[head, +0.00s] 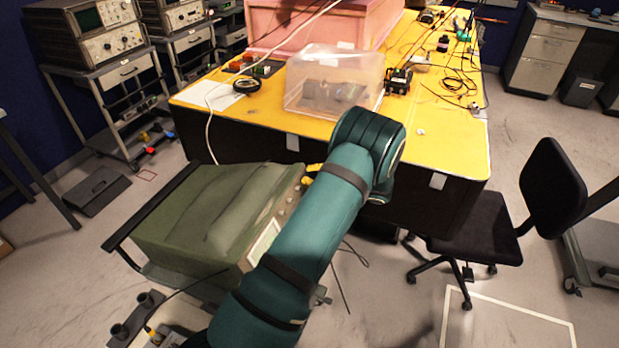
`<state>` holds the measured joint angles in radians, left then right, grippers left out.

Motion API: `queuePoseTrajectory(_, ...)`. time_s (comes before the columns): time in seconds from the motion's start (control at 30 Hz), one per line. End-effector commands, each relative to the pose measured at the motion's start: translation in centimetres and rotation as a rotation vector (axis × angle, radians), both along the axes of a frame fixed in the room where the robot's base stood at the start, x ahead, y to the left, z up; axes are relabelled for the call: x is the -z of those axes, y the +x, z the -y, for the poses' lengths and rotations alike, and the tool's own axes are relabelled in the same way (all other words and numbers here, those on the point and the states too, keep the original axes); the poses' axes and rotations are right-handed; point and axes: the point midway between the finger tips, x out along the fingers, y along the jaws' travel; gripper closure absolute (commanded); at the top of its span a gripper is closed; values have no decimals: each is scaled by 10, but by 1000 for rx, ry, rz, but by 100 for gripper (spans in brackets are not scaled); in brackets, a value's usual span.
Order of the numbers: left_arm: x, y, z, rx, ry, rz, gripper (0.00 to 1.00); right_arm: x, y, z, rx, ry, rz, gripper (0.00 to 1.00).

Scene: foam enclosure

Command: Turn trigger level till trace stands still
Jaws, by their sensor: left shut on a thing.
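A large olive-green instrument (205,215) stands at the centre left, with its front panel turned to the right and seen at a steep angle. Its pale screen (264,243) shows as a thin strip, and I cannot make out a trace. My teal left arm crosses in front of the panel and hides much of it. Yellow finger parts of my left gripper (308,174) show at the panel's upper far corner, beside small knobs (293,198). It is shut on what appears to be a knob, which the hand mostly hides. My right gripper is not in view.
A yellow-topped bench (440,140) stands behind, with a clear plastic box (335,80), a pink foam enclosure (300,25) and cables. Oscilloscopes (88,32) stand on carts at left. A black chair (480,220) is at right. Bare floor lies at lower right.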

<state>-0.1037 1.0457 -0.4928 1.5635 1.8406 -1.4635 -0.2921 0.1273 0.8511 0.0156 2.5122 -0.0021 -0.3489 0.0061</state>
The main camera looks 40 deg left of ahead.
Motion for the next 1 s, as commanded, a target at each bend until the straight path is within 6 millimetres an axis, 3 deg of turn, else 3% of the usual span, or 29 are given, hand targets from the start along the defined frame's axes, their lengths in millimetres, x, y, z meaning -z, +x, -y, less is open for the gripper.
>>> queuePoseTrajectory(0.17, 4, -1, 1, -1, -8, -5, 100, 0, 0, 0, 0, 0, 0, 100)
queuePoseTrajectory(0.23, 4, -1, 1, -1, -8, -5, 74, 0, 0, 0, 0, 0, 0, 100)
queuePoseTrajectory(0.27, 3, -1, 1, -1, -7, -4, 73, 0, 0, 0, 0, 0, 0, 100)
queuePoseTrajectory(0.67, 0, 2, 7, 1, -3, -2, 73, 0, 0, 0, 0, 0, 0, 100)
queuePoseTrajectory(1.0, -9, 22, 66, 3, -4, -1, 73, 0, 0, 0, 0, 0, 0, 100)
